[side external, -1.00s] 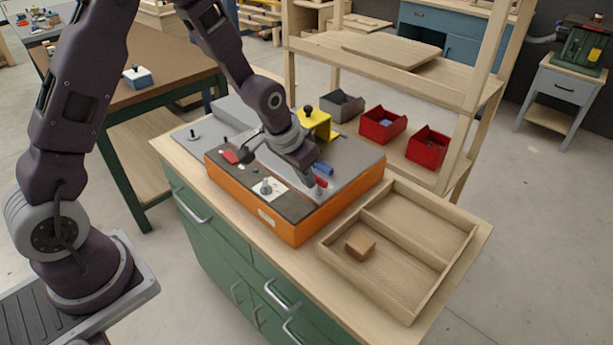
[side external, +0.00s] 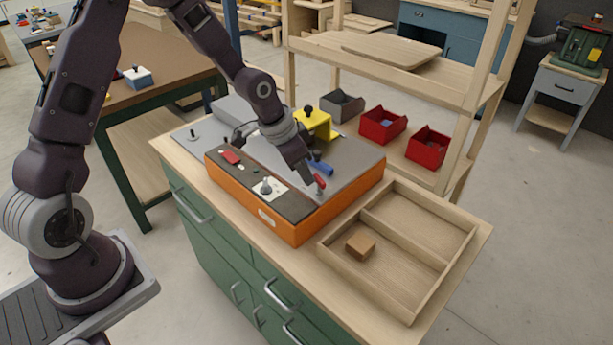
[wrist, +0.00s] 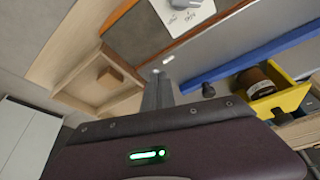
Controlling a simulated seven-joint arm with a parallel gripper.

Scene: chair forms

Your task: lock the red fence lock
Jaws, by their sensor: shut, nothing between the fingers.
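The red fence lock (side external: 320,181) is a small red handle near the front right of the grey-topped orange machine (side external: 312,228). It stands tilted above a small grey base. My gripper (side external: 308,181) points down just left of the lock, with its fingers together and nothing held. I cannot tell whether the fingertips touch the lock. A blue part (side external: 321,168) lies just behind the lock. In the wrist view the shut fingers (wrist: 157,95) reach toward the grey top, beside a long blue bar (wrist: 255,55). The red handle cannot be made out there.
A yellow guard (side external: 315,124) with a black knob stands behind my gripper. A white-plated dial (side external: 267,187) and a red switch (side external: 231,157) are on the machine's dark front panel. A wooden tray (side external: 410,300) with a small wooden block (side external: 361,246) lies to the right.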

